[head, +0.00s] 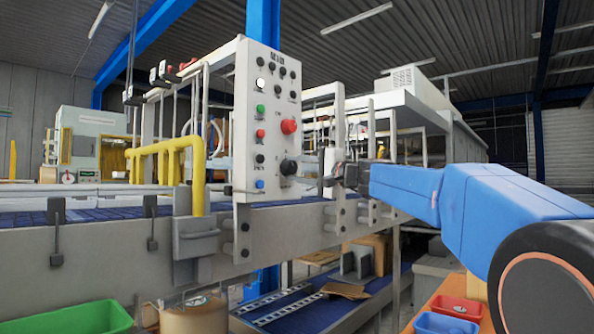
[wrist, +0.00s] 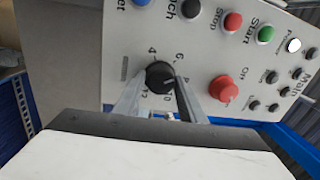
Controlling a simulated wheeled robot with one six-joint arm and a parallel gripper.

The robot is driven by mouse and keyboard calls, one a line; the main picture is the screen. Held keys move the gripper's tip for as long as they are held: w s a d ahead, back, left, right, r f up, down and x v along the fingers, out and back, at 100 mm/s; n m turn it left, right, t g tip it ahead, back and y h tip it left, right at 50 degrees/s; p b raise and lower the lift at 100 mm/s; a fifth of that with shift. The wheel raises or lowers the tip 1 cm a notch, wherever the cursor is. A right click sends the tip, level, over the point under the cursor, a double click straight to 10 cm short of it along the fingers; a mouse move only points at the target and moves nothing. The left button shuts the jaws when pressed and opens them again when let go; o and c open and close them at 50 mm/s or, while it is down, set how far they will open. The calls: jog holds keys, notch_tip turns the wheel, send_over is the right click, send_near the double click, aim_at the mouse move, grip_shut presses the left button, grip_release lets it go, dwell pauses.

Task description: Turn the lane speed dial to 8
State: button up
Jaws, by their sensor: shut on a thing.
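The lane speed dial (wrist: 159,75) is a round black knob with printed numbers around it. In the wrist view the 4 and 6 are readable; other marks are partly hidden by the fingers. My gripper (wrist: 161,90) has one finger on each side of the dial and is shut on it. I cannot tell which number the pointer faces. In the head view the dial (head: 288,167) is low on the right of the grey control panel (head: 252,100). My gripper (head: 333,180) reaches in from the right there, its fingertips hard to make out.
A red knob (wrist: 223,89), a red Stop button (wrist: 233,22) and a green Start button (wrist: 266,34) are near the dial on the panel. A yellow rail (head: 168,155) and the conveyor (head: 100,213) lie left of the panel. A green bin (head: 66,318) is below.

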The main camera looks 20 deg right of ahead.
jog(key=m+h, duration=0.1)
jog(key=m, duration=0.5)
jog(key=shift+m, duration=0.6)
jog(key=o, duration=1)
jog(key=shift+o, duration=0.2)
jog(key=shift+s, duration=0.1)
jog(key=v, duration=1.7)
jog(key=shift+s, duration=0.15)
jog(key=shift+a+f, duration=0.1)
jog(key=shift+f, duration=0.15)
